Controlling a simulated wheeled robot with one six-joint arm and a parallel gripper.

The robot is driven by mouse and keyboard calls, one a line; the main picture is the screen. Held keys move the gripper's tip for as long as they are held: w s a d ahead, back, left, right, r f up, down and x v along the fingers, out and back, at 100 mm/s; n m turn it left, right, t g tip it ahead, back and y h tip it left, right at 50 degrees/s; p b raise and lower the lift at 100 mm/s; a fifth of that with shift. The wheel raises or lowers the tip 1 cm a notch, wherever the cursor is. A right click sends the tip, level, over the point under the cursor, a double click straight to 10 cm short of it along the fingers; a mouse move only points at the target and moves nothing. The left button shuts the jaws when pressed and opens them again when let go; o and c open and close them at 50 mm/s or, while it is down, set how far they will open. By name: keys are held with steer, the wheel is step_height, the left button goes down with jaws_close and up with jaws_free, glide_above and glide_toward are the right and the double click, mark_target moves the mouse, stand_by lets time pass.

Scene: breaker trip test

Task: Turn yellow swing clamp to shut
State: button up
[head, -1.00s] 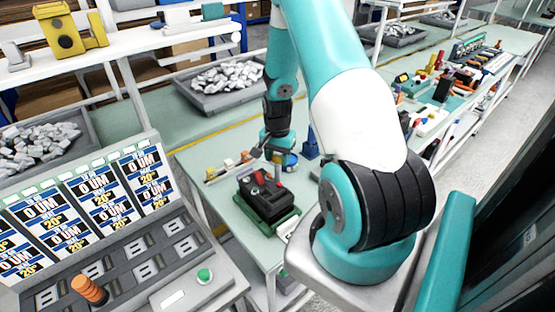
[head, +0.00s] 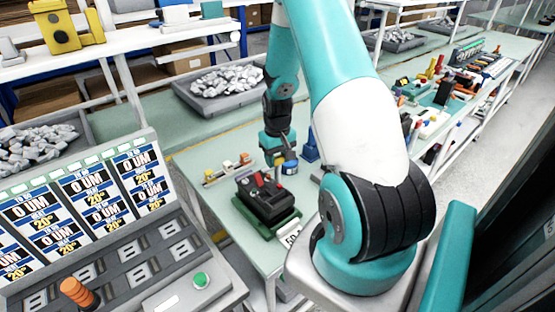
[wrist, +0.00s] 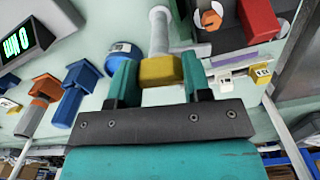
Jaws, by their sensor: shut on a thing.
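The yellow swing clamp (wrist: 162,71) shows in the wrist view as a yellow block at the end of a pale grey bar. The teal fingers of my gripper (wrist: 160,82) sit on either side of it, shut on it. The bar runs up the picture, away from the fingers. In the head view my gripper (head: 275,157) is low over the bench behind a black breaker (head: 266,203) with red parts on a green base. There the clamp is too small and covered to make out, and I cannot tell its swing angle.
A blue round part (wrist: 122,50) is close by the left finger. A red block (wrist: 258,20) stands at upper right. A rail with small blocks (head: 230,170) lies left of my gripper, and a bin of grey pieces (head: 226,84) behind.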

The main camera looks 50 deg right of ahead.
mark_target(277, 157)
steer(key=shift+n, duration=1)
steer(key=o, duration=0.9)
step_height(277, 157, up, 18)
steer(key=b, duration=0.3)
steer(key=shift+f, duration=0.25)
